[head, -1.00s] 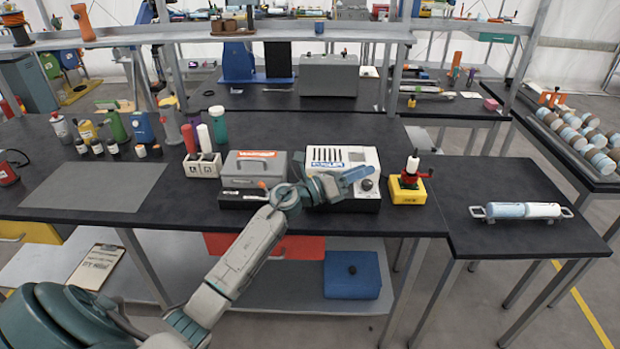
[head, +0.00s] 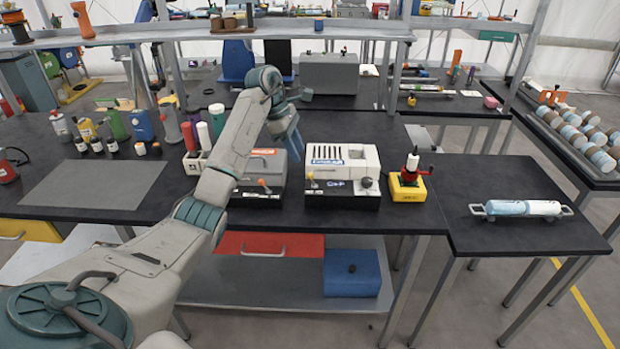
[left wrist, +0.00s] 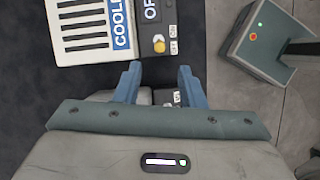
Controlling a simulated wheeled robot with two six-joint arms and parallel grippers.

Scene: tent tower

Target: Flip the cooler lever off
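The cooler (head: 348,160) is a white vented box with a blue label on a black base. Its orange-knobbed lever (head: 310,178) stands at the front left of the base. In the left wrist view the cooler (left wrist: 85,22) lies at the top left, and the lever knob (left wrist: 159,46) is beyond the fingertips, beside small labels I cannot read surely. My left gripper (head: 287,135) is left of the cooler, above the grey box, apart from the lever. Its blue fingers (left wrist: 158,78) are open with nothing gripped. My right gripper is not in view.
A grey box (head: 246,182) with an orange lever stands left of the cooler, partly behind my arm. A yellow block with a red lever (head: 408,190) stands to the right. Bottles stand at left; a grey mat (head: 88,184) lies clear.

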